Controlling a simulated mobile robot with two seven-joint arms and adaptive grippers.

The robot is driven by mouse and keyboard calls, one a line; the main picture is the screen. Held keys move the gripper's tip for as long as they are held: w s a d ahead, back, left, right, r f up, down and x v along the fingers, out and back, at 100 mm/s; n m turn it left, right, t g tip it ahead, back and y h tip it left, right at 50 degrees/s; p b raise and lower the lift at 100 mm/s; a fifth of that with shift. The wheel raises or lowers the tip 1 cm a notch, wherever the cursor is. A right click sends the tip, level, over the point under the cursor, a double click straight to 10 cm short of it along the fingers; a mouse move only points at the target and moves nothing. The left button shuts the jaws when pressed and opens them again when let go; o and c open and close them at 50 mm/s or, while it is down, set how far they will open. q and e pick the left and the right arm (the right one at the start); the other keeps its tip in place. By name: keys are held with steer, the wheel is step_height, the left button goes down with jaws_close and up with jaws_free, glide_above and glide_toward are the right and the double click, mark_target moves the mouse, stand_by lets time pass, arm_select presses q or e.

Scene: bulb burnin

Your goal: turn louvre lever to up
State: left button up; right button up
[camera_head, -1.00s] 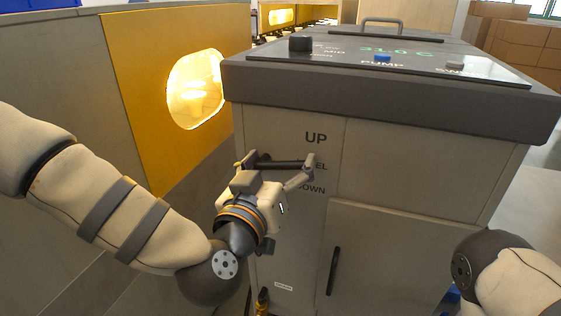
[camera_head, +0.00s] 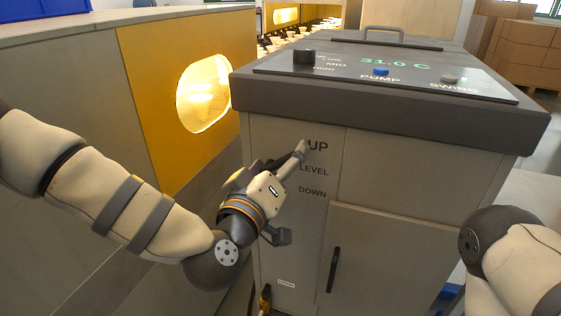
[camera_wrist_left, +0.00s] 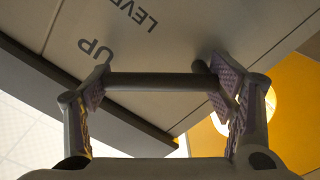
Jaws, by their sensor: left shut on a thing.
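The louvre lever (camera_wrist_left: 155,80) is a dark bar on the front of the grey cabinet. In the left wrist view it spans between the two fingers of my left gripper (camera_wrist_left: 165,90), whose pads are shut on it. In the head view my left gripper (camera_head: 278,163) is tilted, with one fingertip at the UP label (camera_head: 319,146). The lever slants up to the right there, mostly hidden by the fingers. The LEVEL label (camera_head: 314,171) and DOWN label (camera_head: 312,192) are uncovered below UP. My right gripper is out of view; only its arm shows.
The cabinet top (camera_head: 390,75) overhangs above the lever and carries a black knob (camera_head: 303,57), a blue button and a grey button. A yellow panel (camera_head: 160,130) with a lit window stands at left. A door handle (camera_head: 333,269) sits lower on the cabinet.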

arm_select(q)
steer(key=shift+w+a+r, duration=0.1)
steer(key=shift+w+r, duration=0.05)
steer(key=shift+r, duration=0.2)
steer(key=o, duration=1.7)
steer(key=shift+o, duration=0.2)
steer(key=shift+f, duration=0.15)
steer(key=shift+s+f, duration=0.1)
steer(key=shift+s, duration=0.25)
steer(key=v, duration=1.1)
steer(key=shift+s, duration=0.2)
steer(key=shift+a, duration=0.15)
